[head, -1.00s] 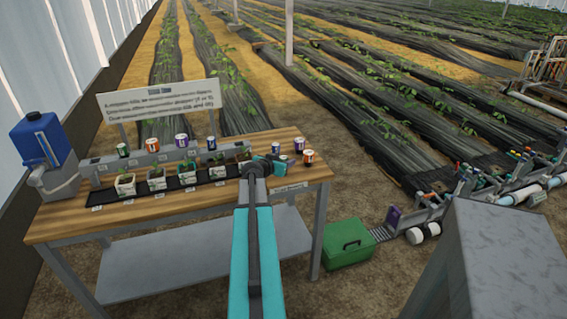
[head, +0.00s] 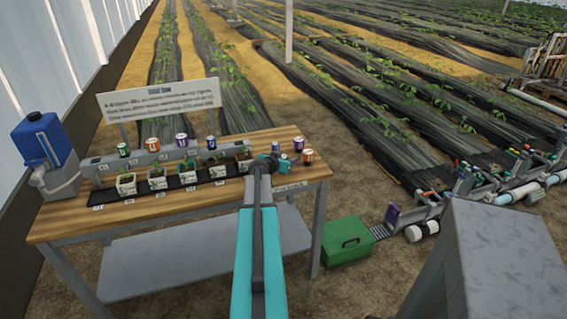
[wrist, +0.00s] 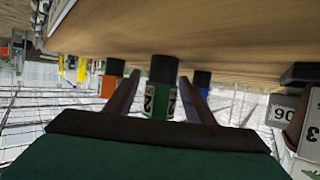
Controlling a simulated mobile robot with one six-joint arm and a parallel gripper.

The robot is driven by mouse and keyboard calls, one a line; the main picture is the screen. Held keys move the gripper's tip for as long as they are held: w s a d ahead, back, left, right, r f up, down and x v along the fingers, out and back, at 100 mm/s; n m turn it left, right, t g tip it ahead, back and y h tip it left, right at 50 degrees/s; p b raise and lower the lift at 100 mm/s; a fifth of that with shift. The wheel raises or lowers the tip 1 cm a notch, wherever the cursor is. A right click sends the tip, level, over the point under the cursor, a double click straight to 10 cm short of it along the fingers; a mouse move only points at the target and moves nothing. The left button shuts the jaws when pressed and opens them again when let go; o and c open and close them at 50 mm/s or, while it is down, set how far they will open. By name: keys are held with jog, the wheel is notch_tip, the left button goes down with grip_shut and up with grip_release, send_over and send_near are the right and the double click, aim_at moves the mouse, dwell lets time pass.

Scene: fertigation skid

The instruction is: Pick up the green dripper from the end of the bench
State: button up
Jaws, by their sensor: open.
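The green dripper (wrist: 160,100) is a small cylinder with a black end and a white label that reads 2. It stands at the right end of the bench (head: 225,200), and in the head view it shows (head: 284,163) just right of my gripper (head: 271,162). In the wrist view, which looks upside down, it appears between my two open fingers, with a gap on either side. I cannot tell how deep it sits between them. An orange dripper (wrist: 109,82) and a blue dripper (wrist: 201,82) stand close by, outside the fingers.
A row of potted seedlings (head: 157,183) stands on a black strip left of my gripper, with a grey rack (head: 106,166) of drippers behind. Another dripper (head: 298,144) stands behind the green one. A green box (head: 346,243) sits on the ground to the right.

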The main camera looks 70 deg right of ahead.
jog(key=c, duration=1.1)
jog(key=shift+r, duration=0.15)
jog(key=shift+r, duration=0.7)
jog(key=shift+r+b, duration=0.5)
jog(key=shift+r, duration=0.35)
jog(key=a+b, duration=0.1)
jog(key=a, duration=0.3)
jog(key=s+a+r+b, duration=0.1)
jog(key=a, duration=0.4)
jog(key=a+b, duration=0.1)
jog(key=a, duration=0.3)
jog(key=shift+s+a+r, duration=0.15)
jog(key=shift+s+a, duration=0.05)
jog(key=shift+s, duration=0.2)
jog(key=shift+r+p, duration=0.2)
jog(key=shift+p, duration=0.2)
jog(key=shift+a+p, duration=0.25)
jog(key=shift+p, duration=0.4)
